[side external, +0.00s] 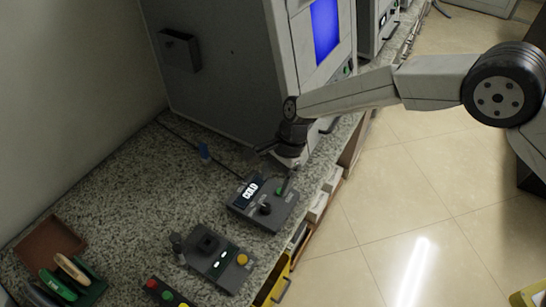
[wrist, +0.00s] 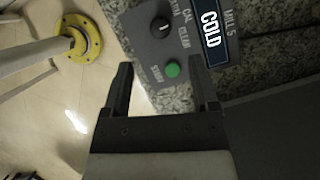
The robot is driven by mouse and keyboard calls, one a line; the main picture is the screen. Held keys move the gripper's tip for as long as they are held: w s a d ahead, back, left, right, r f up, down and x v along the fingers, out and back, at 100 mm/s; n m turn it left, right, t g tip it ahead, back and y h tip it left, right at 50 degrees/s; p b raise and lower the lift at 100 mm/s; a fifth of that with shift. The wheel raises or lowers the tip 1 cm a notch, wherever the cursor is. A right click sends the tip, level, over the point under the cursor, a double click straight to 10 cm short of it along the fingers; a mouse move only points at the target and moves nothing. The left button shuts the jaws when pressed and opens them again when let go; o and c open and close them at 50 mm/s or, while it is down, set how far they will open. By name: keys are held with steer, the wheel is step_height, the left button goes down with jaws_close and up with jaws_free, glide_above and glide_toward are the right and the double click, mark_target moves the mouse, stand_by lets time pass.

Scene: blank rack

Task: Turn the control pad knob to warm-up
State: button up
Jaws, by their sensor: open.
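The control pad (side external: 243,209) is a dark grey box on the granite counter, with a display (side external: 251,189) reading COLD, a black knob (side external: 265,209) and a green button (side external: 280,191). In the wrist view the knob (wrist: 160,27) shows a small light mark, with printed labels around it too blurred to read fully. My gripper (side external: 276,169) is above the pad's far end, by the green-button side. In the wrist view my gripper (wrist: 161,70) is open and empty. The green button (wrist: 172,69) appears between its fingertips, and the knob lies beyond them, apart from them.
A grey cabinet machine (side external: 225,80) with a blue screen stands behind the pad. A joystick box (side external: 215,262) with a yellow button sits nearer, beside a box with coloured buttons (side external: 165,294). A brown tray (side external: 50,247) is at left. The counter (side external: 150,190) left of the pad is mostly clear.

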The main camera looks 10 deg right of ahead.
mark_target(266, 206)
steer(key=shift+x, duration=3.9)
steer(key=shift+d, duration=0.1)
jaws_close()
